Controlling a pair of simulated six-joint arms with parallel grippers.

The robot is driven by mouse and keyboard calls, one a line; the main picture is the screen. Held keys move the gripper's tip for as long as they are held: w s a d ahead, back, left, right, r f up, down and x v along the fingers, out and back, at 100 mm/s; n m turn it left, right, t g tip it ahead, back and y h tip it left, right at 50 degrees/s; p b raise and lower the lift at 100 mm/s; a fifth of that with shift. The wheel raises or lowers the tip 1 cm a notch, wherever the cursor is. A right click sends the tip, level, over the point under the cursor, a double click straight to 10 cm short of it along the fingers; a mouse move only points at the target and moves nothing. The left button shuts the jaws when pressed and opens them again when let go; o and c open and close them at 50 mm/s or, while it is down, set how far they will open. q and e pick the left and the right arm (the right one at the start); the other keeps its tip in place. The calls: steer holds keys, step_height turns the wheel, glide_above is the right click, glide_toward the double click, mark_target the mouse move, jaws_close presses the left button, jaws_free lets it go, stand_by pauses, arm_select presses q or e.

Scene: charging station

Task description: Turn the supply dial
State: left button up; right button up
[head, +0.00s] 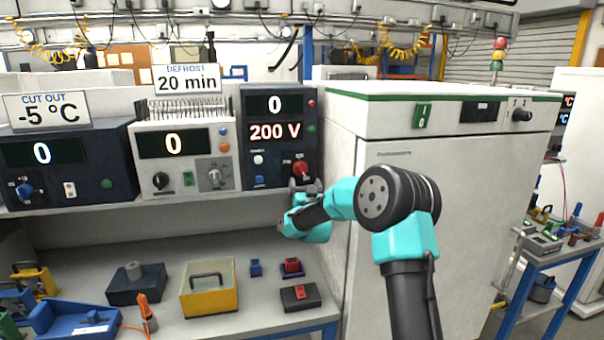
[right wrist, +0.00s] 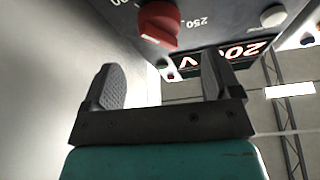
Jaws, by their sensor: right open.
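The supply (head: 254,140) is a dark upright box on the shelf. Its display (head: 275,131) reads 0 above 200 V. Its red dial (head: 300,168) is low on the right of its front. In the right wrist view the red dial (right wrist: 159,24) shows beyond the fingers, near a 250 mark. My right gripper (head: 304,186) is just below and in front of the dial. In the right wrist view its fingers (right wrist: 164,84) are apart with nothing between them, and the dial lies ahead of them, apart. My left gripper is in neither view.
A grey unit (head: 180,155) and a dark unit (head: 66,165) stand left of the supply. A large white cabinet (head: 440,160) stands close on the right. Below, the bench holds a yellow box (head: 209,290) and several small items.

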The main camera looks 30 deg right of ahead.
mark_target(302, 172)
steer(key=shift+x, duration=3.25)
steer(key=shift+c, duration=0.3)
steer(key=c, duration=0.9)
steer(key=shift+m+h, duration=0.4)
steer(key=shift+m, duration=0.3)
steer(key=shift+m+g+h, duration=0.65)
steer(key=shift+m+g, duration=0.05)
steer(key=shift+m, duration=1.05)
steer(key=shift+m+g+h, duration=0.65)
steer(key=shift+m+g, duration=0.05)
steer(key=shift+m, duration=1.05)
